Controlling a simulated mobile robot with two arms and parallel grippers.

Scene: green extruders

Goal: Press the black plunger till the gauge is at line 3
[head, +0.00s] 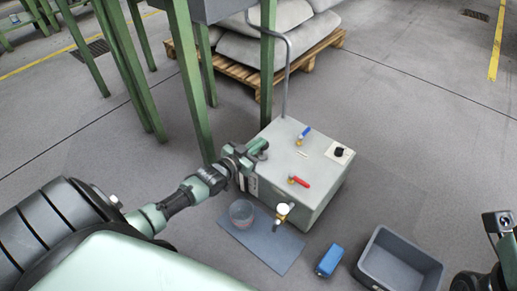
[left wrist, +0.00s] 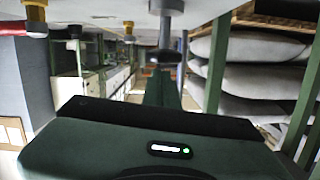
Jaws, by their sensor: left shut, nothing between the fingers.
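A pale grey box (head: 315,200) stands on the floor, with valves on its top. My left gripper (head: 258,148) is shut and empty at the box's left top edge. In the left wrist view, which looks upside down, a grey stem with a dark round cap (left wrist: 165,55), likely the black plunger, stands from the box top just beyond my gripper (left wrist: 155,130). I cannot tell whether they touch. In the head view my gripper seems to hide it. A black knob (head: 339,151) sits on a white plate. A white round part (head: 283,208), perhaps the gauge, is above the front tap; no lines are readable.
Blue (head: 304,133) and red (head: 299,181) valve handles stand on the box top. A clear cup (head: 241,212) stands on a blue-grey mat (head: 272,252) in front. A blue block (head: 328,261) and grey bin (head: 373,262) are to the right. Green posts (head: 190,80) stand behind.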

